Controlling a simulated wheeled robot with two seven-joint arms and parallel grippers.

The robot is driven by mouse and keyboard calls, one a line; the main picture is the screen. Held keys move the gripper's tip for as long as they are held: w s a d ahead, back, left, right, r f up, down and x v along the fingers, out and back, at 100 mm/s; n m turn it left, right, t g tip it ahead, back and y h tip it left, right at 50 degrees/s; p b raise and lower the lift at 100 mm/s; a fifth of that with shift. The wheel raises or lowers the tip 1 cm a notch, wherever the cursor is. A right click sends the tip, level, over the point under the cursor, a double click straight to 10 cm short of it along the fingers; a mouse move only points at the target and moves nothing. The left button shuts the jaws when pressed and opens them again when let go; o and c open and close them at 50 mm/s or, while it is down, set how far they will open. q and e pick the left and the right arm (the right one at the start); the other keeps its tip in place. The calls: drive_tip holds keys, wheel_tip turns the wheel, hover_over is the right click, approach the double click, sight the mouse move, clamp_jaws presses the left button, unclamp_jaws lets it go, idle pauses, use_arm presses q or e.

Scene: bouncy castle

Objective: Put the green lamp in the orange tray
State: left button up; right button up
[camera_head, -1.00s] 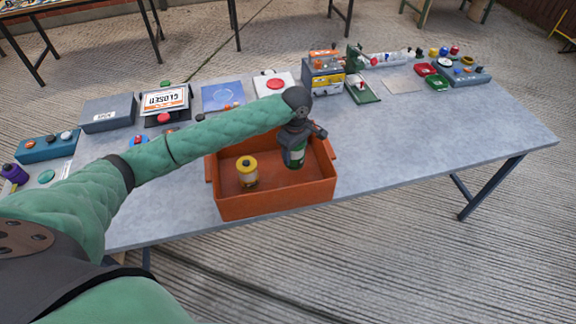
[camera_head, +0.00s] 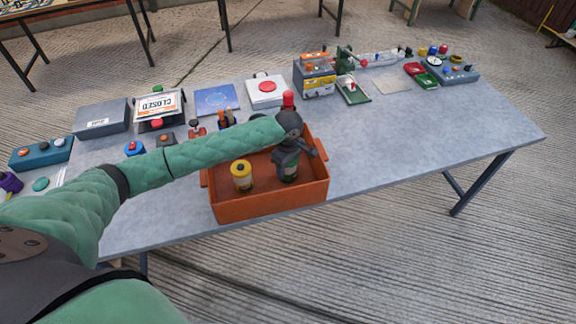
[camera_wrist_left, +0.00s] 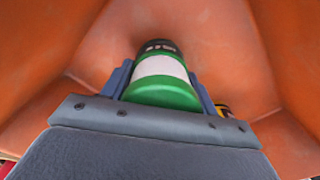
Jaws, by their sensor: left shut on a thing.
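The green lamp (camera_head: 287,168) is inside the orange tray (camera_head: 270,205), toward its right side in the head view. It has a white band and a dark end, seen in the left wrist view (camera_wrist_left: 160,68). My left gripper (camera_head: 291,148) is shut on the lamp, with one finger on each side of it in the left wrist view (camera_wrist_left: 162,88). I cannot tell whether the lamp touches the tray floor. A yellow lamp (camera_head: 241,176) stands in the tray to the left of it. My right gripper is not in view.
A row of things lines the back of the table, among them a closed sign (camera_head: 157,106), a box with a red button (camera_head: 267,90) and a grey control box (camera_head: 455,70). The table's right part (camera_head: 430,130) is clear.

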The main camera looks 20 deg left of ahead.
use_arm(q)
drive_tip(key=o, duration=1.2)
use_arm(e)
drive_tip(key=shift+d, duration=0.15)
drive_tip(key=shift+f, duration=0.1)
use_arm(q)
drive_tip(key=shift+r, duration=0.25)
wheel_tip(320, 180, up, 10)
drive_tip(key=b, duration=0.4)
drive_tip(key=shift+r, duration=0.85)
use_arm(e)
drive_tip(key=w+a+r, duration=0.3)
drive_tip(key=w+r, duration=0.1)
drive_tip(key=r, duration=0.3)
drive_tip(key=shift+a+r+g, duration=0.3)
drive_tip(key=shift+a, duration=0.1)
use_arm(q)
drive_tip(key=shift+f, duration=0.1)
